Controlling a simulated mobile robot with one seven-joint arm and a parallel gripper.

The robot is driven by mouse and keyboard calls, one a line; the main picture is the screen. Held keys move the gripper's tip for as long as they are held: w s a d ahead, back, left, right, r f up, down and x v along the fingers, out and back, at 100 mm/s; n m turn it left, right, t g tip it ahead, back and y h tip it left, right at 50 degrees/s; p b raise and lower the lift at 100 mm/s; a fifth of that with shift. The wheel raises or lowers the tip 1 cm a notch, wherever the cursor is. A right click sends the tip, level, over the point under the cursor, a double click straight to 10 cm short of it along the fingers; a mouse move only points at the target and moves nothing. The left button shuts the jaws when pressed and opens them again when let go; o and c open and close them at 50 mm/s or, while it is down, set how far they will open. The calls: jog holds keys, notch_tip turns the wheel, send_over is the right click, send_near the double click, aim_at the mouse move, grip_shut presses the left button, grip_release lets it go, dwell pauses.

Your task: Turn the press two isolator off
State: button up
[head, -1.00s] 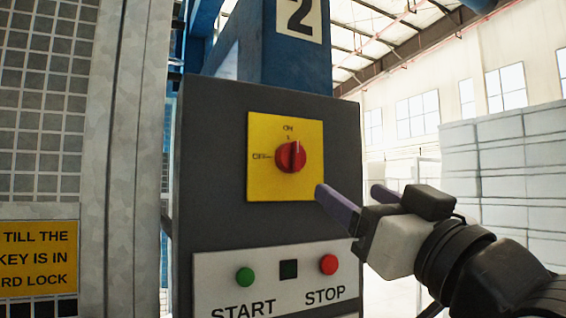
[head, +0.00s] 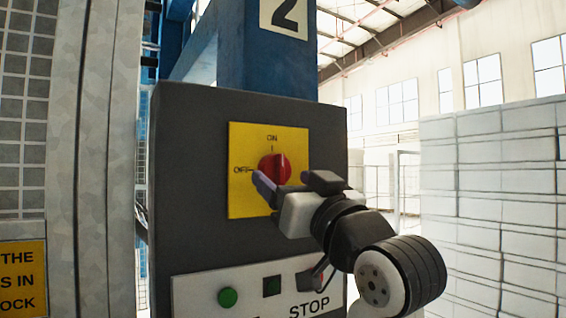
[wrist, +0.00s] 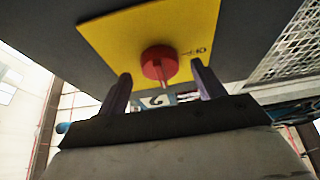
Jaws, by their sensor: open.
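The press two isolator is a red rotary knob (head: 273,168) on a yellow plate (head: 240,195) marked ON at the top and OFF at the left. Its pale pointer line is upright, toward ON. My gripper (head: 272,186) is open in front of the plate, its fingers overlapping the knob's lower edge in the head view. In the wrist view the knob (wrist: 158,62) lies ahead and between the two open fingers (wrist: 160,85), apart from both. Whether the fingertips reach knob depth is hard to tell.
A mesh guard (head: 28,100) with a yellow sign stands at the left. White stacked blocks (head: 490,200) fill the right.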

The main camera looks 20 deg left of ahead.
jog(key=shift+x, duration=1)
jog(key=c, duration=1)
